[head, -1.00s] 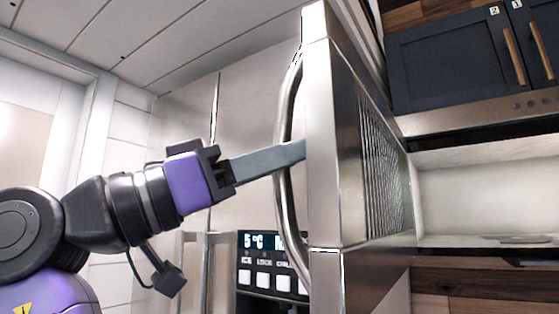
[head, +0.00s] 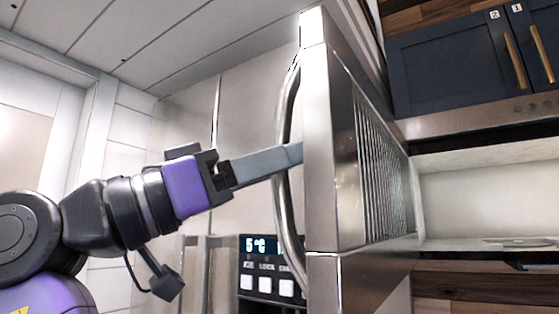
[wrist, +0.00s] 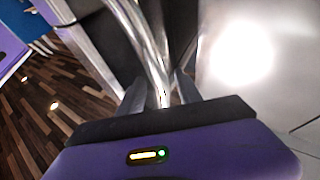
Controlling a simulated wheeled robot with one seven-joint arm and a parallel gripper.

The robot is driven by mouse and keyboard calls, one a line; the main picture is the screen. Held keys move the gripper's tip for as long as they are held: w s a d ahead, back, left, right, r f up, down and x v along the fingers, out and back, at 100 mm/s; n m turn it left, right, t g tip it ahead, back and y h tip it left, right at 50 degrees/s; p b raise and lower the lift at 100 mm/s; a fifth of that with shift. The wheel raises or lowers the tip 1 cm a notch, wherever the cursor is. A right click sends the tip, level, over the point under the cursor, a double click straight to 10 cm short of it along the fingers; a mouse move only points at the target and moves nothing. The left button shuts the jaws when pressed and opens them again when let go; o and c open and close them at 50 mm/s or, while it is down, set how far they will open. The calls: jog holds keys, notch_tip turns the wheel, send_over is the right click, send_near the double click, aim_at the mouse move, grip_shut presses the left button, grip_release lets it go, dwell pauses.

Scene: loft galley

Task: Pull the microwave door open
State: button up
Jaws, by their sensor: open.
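The steel microwave door (head: 337,150) stands wide open, swung toward me, with its edge facing the head camera and its mesh inner side facing right. Its curved bar handle (head: 283,120) is on the left, outer side. My gripper (head: 292,155) reaches in from the left, with its fingers at the handle near mid-height. In the wrist view the handle (wrist: 148,45) runs between the fingers of my gripper (wrist: 160,90), which is open around it. Whether a finger touches the handle I cannot tell. The far fingertip is hidden in the head view.
The pale microwave cavity (head: 485,195) shows to the right, with a plate (head: 520,241) on its floor. Dark blue cabinets (head: 445,65) hang above. A steel fridge with a lit panel (head: 268,265) stands behind the handle, left of the door. Wood flooring (wrist: 75,105) lies below.

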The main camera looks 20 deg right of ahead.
jog(key=w+b+v, duration=0.1)
jog(key=v, duration=0.6)
jog(key=shift+s+a, duration=0.4)
jog(key=shift+s, duration=0.1)
jog(key=shift+f, duration=0.15)
